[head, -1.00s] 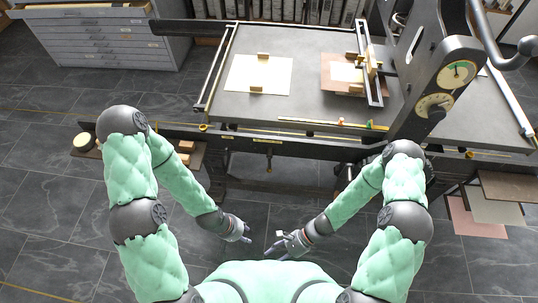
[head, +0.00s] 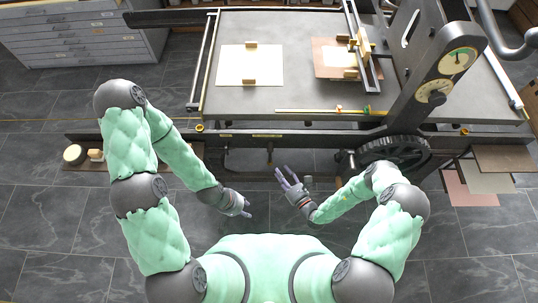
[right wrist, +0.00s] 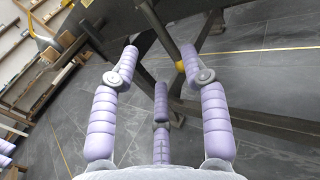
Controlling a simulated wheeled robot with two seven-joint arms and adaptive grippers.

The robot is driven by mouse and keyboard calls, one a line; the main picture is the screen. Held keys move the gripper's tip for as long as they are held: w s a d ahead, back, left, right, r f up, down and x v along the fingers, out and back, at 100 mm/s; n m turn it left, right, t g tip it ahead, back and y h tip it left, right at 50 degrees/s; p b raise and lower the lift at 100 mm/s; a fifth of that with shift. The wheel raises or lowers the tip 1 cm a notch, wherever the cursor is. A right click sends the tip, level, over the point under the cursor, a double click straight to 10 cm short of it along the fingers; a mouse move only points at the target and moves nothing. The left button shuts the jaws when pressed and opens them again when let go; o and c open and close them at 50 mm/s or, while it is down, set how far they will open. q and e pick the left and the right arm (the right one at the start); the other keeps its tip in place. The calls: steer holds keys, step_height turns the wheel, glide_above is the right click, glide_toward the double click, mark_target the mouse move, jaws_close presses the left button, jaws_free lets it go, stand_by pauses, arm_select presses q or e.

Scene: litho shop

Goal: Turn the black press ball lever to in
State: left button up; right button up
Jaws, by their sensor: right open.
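My right gripper (head: 284,174) is raised below the front rail, just right of the hanging lever and apart from the curved one. In the right wrist view its fingers (right wrist: 155,75) are spread with nothing between them. My left gripper (head: 246,211) hangs low over the floor, too small to read its fingers.
The press bed (head: 300,95) carries a white sheet (head: 250,68) and a brown sheet (head: 333,60). The gauge post (head: 425,100) and a dark gear wheel (head: 395,150) stand to the right. Floor in front is clear.

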mark_target(270, 157)
steer(key=b+x, duration=0.1)
steer(key=x, duration=0.8)
steer(key=shift+w+a+r+b, duration=0.1)
steer(key=shift+w+a+b, duration=0.2)
steer(key=shift+a+b, duration=0.1)
steer(key=shift+d, duration=0.1)
steer(key=shift+c, duration=0.2)
jaws_close()
